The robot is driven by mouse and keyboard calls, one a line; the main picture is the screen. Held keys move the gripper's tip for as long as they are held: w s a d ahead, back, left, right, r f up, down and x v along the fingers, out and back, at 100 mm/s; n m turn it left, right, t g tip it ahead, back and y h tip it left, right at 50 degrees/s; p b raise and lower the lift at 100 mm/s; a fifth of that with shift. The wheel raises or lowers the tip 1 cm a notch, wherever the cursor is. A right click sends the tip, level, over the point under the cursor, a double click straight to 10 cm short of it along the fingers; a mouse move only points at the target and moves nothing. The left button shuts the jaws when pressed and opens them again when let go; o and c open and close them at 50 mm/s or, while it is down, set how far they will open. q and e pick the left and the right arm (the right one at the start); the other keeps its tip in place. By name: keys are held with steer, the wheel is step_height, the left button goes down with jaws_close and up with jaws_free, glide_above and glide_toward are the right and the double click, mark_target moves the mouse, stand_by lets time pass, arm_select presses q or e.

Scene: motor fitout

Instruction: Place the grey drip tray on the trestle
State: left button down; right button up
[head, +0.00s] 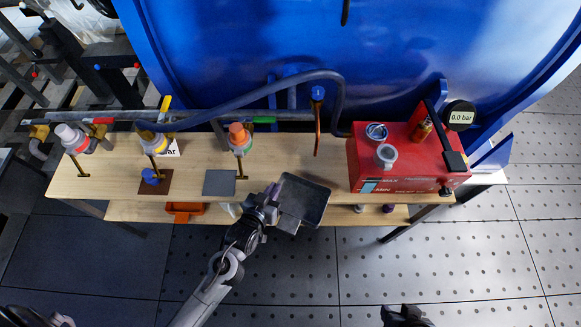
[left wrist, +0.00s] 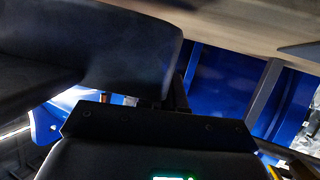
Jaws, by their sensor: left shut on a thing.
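The grey drip tray (head: 308,196) is a shallow dark tray at the front edge of the wooden trestle (head: 290,158), between the grey square and the red box. My left gripper (head: 274,203) is shut on the tray's left side. The tray overlaps the front edge in the head view; I cannot tell whether it touches the top. In the left wrist view a large dark surface, apparently the tray (left wrist: 90,55), fills the upper left, with the trestle's wood (left wrist: 245,22) at the upper right. My right gripper (head: 405,316) is partly visible at the bottom edge; its jaws are unclear.
A flat grey square (head: 219,182) and a brown square (head: 160,184) lie on the trestle. A red box (head: 400,165) with a gauge stands at the right. Valves (head: 240,140) and a blue hose run along the back. An orange bin (head: 185,210) sits on the lower shelf.

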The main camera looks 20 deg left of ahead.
arm_select(q)
steer(key=w+b, duration=0.1)
steer(key=w, duration=1)
steer(key=shift+b, duration=0.35)
steer(key=shift+f+b, duration=0.55)
steer(key=shift+f, duration=1.15)
steer(key=shift+f, duration=0.1)
steer(key=c, duration=1.3)
jaws_free()
steer(key=shift+o, duration=0.2)
